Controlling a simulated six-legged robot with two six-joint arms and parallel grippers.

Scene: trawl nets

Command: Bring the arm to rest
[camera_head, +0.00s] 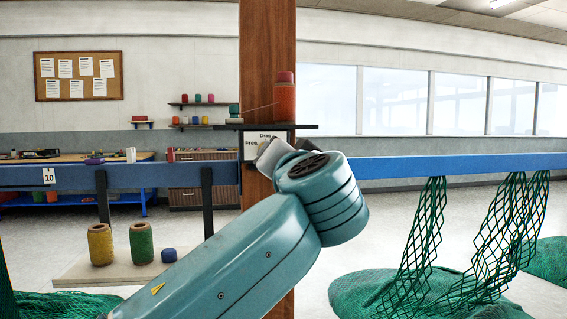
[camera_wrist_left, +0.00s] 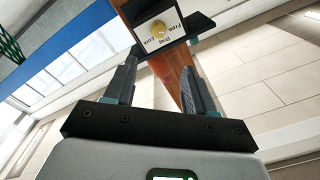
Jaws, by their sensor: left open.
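My left arm (camera_head: 240,245) reaches in from the bottom and extends up to the wooden post (camera_head: 267,60). Its left gripper (camera_head: 268,150) is mostly hidden behind my wrist in the head view. In the left wrist view the gripper (camera_wrist_left: 162,54) is open, with two dark fingers apart and nothing between them. The card (camera_head: 250,153) is on the post in the head view, partly covered by my gripper. My right gripper is not seen.
A dark shelf (camera_head: 308,127) on the post holds an orange spool (camera_head: 285,103). A blue rail (camera_head: 400,167) runs across, with green nets (camera_head: 425,235) hanging at right. A low board (camera_head: 75,270) at left bears yellow and green spools. Grey floor lies open behind.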

